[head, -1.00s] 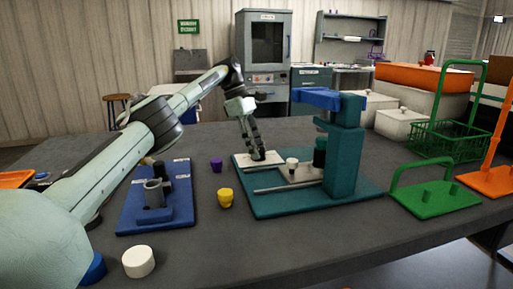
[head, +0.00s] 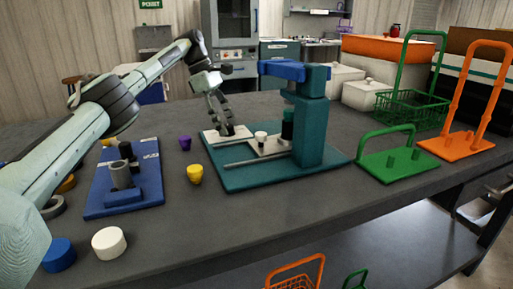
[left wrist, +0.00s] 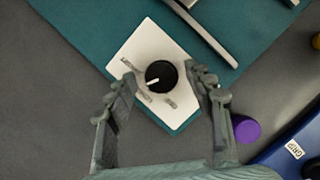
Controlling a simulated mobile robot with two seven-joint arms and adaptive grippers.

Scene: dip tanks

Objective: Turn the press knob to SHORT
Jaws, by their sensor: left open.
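The press (head: 312,125) is a teal column with a blue arm on a teal base plate (head: 265,178). Its knob panel is a white plate (left wrist: 140,62) on a corner of the base. My right gripper is not in view.
A blue fixture (head: 125,190) stands left of the press, with yellow (head: 195,173) and purple (head: 185,142) pieces between. A white cylinder (head: 109,243) and a blue one (head: 59,254) lie near the front. Green (head: 396,160) and orange (head: 458,146) handled racks stand at right.

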